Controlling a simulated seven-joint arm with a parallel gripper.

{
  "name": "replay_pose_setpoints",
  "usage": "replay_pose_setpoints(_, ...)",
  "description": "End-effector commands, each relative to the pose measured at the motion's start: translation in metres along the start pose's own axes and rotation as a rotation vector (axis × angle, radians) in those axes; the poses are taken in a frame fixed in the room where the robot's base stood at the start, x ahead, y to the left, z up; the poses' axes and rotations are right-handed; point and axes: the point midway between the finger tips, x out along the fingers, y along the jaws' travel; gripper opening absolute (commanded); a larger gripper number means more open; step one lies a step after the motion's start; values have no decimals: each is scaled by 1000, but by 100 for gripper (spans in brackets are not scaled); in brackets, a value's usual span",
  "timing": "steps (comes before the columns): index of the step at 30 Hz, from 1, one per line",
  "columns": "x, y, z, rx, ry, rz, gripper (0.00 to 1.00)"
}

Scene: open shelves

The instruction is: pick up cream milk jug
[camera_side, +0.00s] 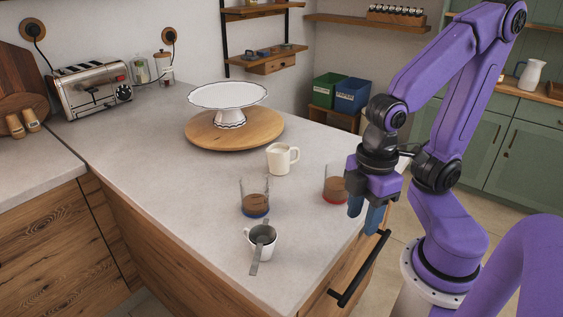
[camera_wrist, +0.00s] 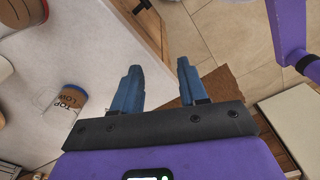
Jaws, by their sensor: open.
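The cream milk jug (camera_side: 280,158) stands upright on the grey counter in the side view, just in front of the round wooden board, with its handle to the right. My gripper (camera_side: 364,213) is open and empty at the counter's right edge, pointing down, to the right of the jug and nearer the camera. A glass with a red base stands between them. In the wrist view my open blue fingers (camera_wrist: 158,68) have nothing between them and point past the counter edge. I cannot make out the jug for certain in that view.
The red-based glass (camera_side: 334,186) is beside my gripper. A blue-based glass (camera_side: 254,198) and a white mug (camera_side: 263,243) with a spoon stand nearer the front. A white cake stand (camera_side: 228,97) is on the wooden board (camera_side: 262,131) behind the jug.

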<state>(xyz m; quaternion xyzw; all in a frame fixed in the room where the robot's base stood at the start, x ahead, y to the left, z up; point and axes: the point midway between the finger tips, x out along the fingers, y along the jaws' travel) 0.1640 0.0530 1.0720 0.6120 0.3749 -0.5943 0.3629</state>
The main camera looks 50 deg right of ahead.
Motion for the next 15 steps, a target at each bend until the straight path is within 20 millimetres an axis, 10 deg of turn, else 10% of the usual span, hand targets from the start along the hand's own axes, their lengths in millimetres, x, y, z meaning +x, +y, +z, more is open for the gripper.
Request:
replay_pose_setpoints(8, -3, 8, -8, 70, 0, 1, 43)
replay_pose_setpoints(15, -19, 60, -42, 481, 0, 7, 43)
